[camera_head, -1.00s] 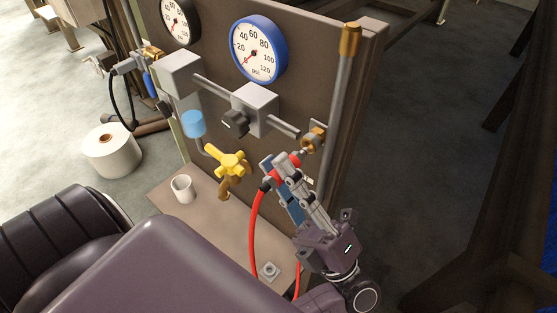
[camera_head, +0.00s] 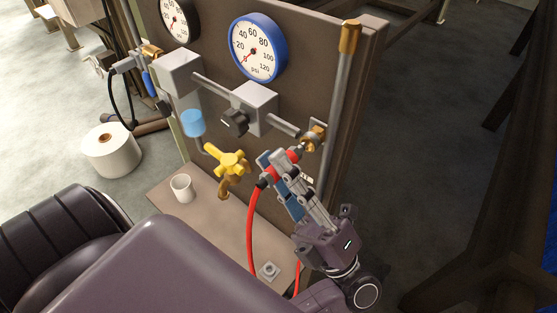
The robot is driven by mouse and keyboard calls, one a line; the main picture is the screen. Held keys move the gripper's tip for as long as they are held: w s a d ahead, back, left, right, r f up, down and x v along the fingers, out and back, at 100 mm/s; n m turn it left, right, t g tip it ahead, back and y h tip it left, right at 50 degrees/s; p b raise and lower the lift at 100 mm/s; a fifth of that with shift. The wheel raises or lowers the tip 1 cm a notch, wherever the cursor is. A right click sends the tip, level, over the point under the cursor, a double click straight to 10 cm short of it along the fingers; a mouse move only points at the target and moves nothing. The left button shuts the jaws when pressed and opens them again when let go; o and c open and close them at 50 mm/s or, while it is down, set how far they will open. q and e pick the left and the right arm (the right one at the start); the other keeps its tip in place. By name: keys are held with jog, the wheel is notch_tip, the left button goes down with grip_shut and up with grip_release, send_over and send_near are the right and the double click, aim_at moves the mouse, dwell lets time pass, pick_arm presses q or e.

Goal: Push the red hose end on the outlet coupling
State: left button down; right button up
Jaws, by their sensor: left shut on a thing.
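My left gripper (camera_head: 279,168) is shut on the red hose end (camera_head: 293,156), in front of the panel's lower right. The red hose (camera_head: 251,230) hangs down from it towards the bench plate. A short metal tip of the hose end points up and right at the brass outlet coupling (camera_head: 316,136). The tip is very close to the coupling; I cannot tell whether they touch. The fingers hide part of the hose end. My right gripper is not in view.
A yellow valve handle (camera_head: 233,163) is just left of the gripper. A blue-rimmed gauge (camera_head: 258,47) and a grey regulator block (camera_head: 255,108) are above. A vertical pipe (camera_head: 339,112) rises at the right. A white cup (camera_head: 182,188) stands on the plate.

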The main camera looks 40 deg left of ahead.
pick_arm(q)
jog(key=shift+s+d+f+h, duration=0.15)
jog(key=shift+s+d+h, duration=0.05)
jog(key=shift+d+h, duration=0.45)
jog(key=shift+w+a+b, duration=0.1)
jog(key=shift+w+b, duration=0.2)
